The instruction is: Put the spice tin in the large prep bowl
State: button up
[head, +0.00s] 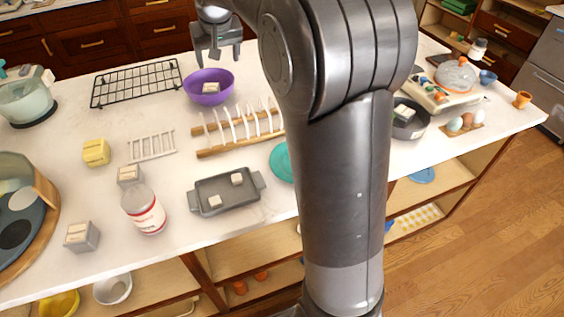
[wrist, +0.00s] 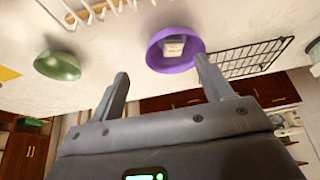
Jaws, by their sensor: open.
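The purple bowl (head: 192,85), which looks like the large prep bowl, stands on the counter toward the back. A small pale-labelled block (head: 210,87), which may be the spice tin, lies inside it. The wrist view shows the purple bowl (wrist: 166,64) beyond my fingertips with the grey-white block (wrist: 174,46) in it. My gripper (head: 218,58) is open and empty, above and just behind the bowl, apart from it. It also shows in the wrist view (wrist: 164,80). Similar labelled blocks stand at the left: a yellow one (head: 96,152) and a grey one (head: 82,237).
A black wire rack (head: 137,84) lies left of the bowl and a wooden peg rack (head: 238,131) in front. A grey tray (head: 226,193) and a bottle (head: 143,209) stand nearer the front edge. A green bowl (wrist: 57,66) shows in the wrist view. My arm hides the middle counter.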

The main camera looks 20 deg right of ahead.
jog(key=s+d+r, duration=0.2)
jog(key=s, duration=2)
jog(key=s+f, duration=0.3)
jog(key=s, duration=0.4)
jog(key=s+d+f, duration=0.1)
jog(key=s+f, duration=0.2)
jog(key=s, duration=0.5)
jog(key=shift+f+t, duration=0.4)
